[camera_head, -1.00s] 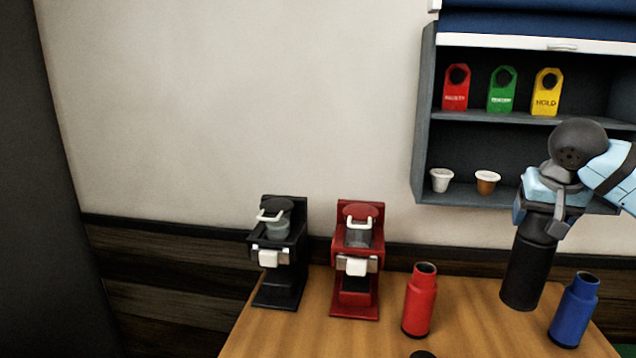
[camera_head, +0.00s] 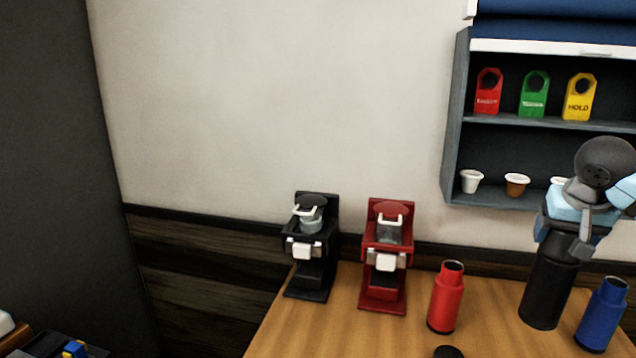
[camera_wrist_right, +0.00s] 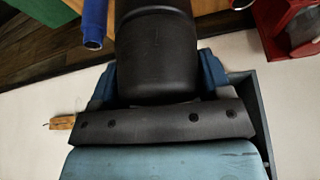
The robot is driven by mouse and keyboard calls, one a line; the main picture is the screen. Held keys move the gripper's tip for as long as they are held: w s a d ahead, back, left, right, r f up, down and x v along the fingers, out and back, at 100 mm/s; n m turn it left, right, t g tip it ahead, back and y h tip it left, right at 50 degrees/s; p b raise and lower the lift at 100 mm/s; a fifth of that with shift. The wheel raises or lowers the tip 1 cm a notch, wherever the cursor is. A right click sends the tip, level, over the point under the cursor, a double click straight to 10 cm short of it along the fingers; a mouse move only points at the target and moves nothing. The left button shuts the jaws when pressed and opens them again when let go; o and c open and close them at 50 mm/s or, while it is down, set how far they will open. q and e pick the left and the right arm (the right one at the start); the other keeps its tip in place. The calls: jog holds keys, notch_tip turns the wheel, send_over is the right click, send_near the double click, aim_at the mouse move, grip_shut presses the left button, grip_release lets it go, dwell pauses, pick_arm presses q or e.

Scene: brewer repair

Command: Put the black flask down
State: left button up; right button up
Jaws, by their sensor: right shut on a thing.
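The black flask (camera_head: 547,292) is upright at the right of the wooden table, between the red flask and the blue flask. My right gripper (camera_head: 568,238) is shut on its upper part from above. The black flask also fills the upper middle of the right wrist view (camera_wrist_right: 155,50), between the blue fingers of my right gripper (camera_wrist_right: 155,85). Its base looks to be at the table top, but I cannot tell whether it touches. My left gripper is not in view.
A red flask (camera_head: 446,298) and a blue flask (camera_head: 602,314) flank the black flask closely. A black brewer (camera_head: 312,250) and a red brewer (camera_head: 385,262) stand further left. A wall shelf (camera_head: 456,120) holds tags (camera_head: 535,95) and cups (camera_head: 472,181). Bare table (camera_head: 330,335) shows at the front left.

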jog(key=s+a+f+n+p, duration=0.1)
jog(key=a+f+p, duration=0.1)
jog(key=a, duration=0.5)
jog(key=s+a+f+n+y+p, duration=0.1)
jog(key=a+f+n+p, duration=0.1)
jog(key=a+f, duration=0.3)
jog(key=s+a+f+n+y+p, duration=0.1)
jog(key=a+f+n+p, duration=0.1)
jog(key=a, duration=0.7)
jog(key=shift+s+a+f+t+p, duration=0.35)
jog(key=shift+f+p, duration=0.3)
jog(key=shift+p, duration=0.45)
